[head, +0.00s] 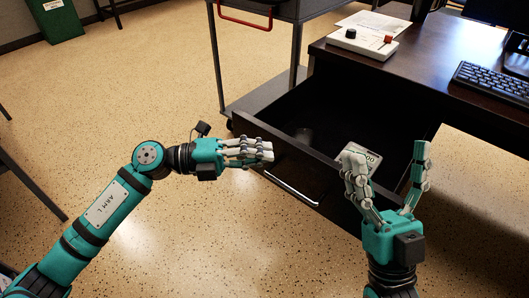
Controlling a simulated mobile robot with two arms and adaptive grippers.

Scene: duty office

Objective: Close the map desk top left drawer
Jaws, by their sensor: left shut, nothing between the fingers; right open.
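The dark desk drawer (330,189) is pulled out from under the desk top (420,70). Its front faces lower left and carries a silver bar handle (291,188). Inside lie a light card-like thing (361,155) and a small dim round thing (304,135). My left gripper (268,152) is shut and empty, just in front of the drawer front's left part; I cannot tell if it touches. My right gripper (390,160) is open, fingers up, over the drawer's right part in the picture, hiding some of it.
A white device with knobs (362,42), a paper and a keyboard (495,82) are on the desk. A dark cart (262,98) with a red handle stands behind the drawer's left side. A green bin (55,20) is far left. The speckled floor at left is mostly clear.

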